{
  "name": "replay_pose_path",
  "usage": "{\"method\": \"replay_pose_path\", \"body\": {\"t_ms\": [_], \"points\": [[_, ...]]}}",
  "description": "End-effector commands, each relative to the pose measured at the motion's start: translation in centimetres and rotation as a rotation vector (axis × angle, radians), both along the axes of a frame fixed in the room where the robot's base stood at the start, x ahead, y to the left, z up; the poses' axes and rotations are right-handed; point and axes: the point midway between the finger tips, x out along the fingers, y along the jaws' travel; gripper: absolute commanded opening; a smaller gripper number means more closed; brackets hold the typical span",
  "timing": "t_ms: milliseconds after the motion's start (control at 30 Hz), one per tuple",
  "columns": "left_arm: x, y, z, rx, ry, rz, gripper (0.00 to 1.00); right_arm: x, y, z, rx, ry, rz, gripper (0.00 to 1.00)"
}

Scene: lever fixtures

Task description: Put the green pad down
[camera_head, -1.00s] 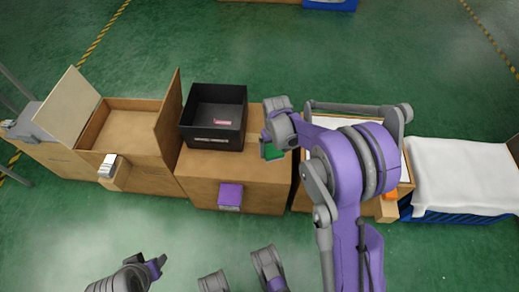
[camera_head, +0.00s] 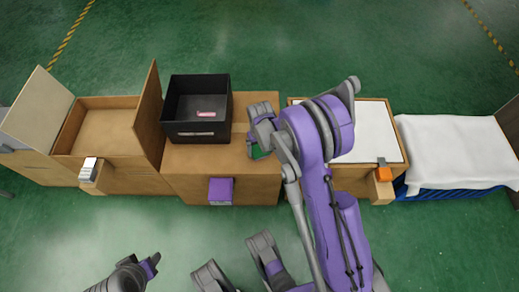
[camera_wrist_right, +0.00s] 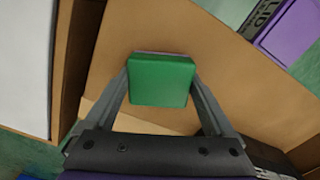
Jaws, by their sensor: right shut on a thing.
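The green pad (camera_head: 256,153) is mostly hidden behind my right gripper in the head view. It shows clearly in the right wrist view (camera_wrist_right: 162,80), between the two fingers. My right gripper (camera_head: 259,146) is shut on it, over the right part of the middle wooden box top (camera_head: 208,160). I cannot tell whether the pad touches the wood or hangs just above it. My left arm's end (camera_head: 150,265) is low at the left, away from the boxes; its jaw opening is unclear.
A black bin (camera_head: 196,133) with a pink item inside stands left of the pad. A purple LID block (camera_head: 221,190) is on the box front. An open-flapped wooden box (camera_head: 108,131) stands left, a white-topped one (camera_head: 368,135) right. Bare wood lies around the pad.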

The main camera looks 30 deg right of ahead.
Motion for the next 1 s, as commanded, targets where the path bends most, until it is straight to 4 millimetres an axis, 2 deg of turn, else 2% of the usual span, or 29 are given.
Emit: {"method": "replay_pose_path", "body": {"t_ms": [367, 400, 433, 767, 867, 1000], "points": [[0.1, 0.0, -0.4, 0.0, 0.0, 0.0, 0.5, 0.0, 0.0, -0.7, 0.0, 0.0, 0.0, 0.28], [0.1, 0.0, -0.4, 0.0, 0.0, 0.0, 0.5, 0.0, 0.0, -0.7, 0.0, 0.0, 0.0, 0.92], [0.1, 0.0, -0.3, 0.0, 0.0, 0.0, 0.5, 0.0, 0.0, -0.7, 0.0, 0.0, 0.0, 0.98], [0.0, 0.0, -0.1, 0.0, 0.0, 0.0, 0.5, 0.0, 0.0, -0.3, 0.0, 0.0, 0.0, 1.0], [0.0, 0.0, 0.3, 0.0, 0.0, 0.0, 0.5, 0.0, 0.0, 0.7, 0.0, 0.0, 0.0, 1.0], [-0.2, 0.0, 1.1, 0.0, -0.002, 0.0, 0.5, -0.1, 0.0, 3.5, 0.0, -0.001, 0.0, 1.0]]}}
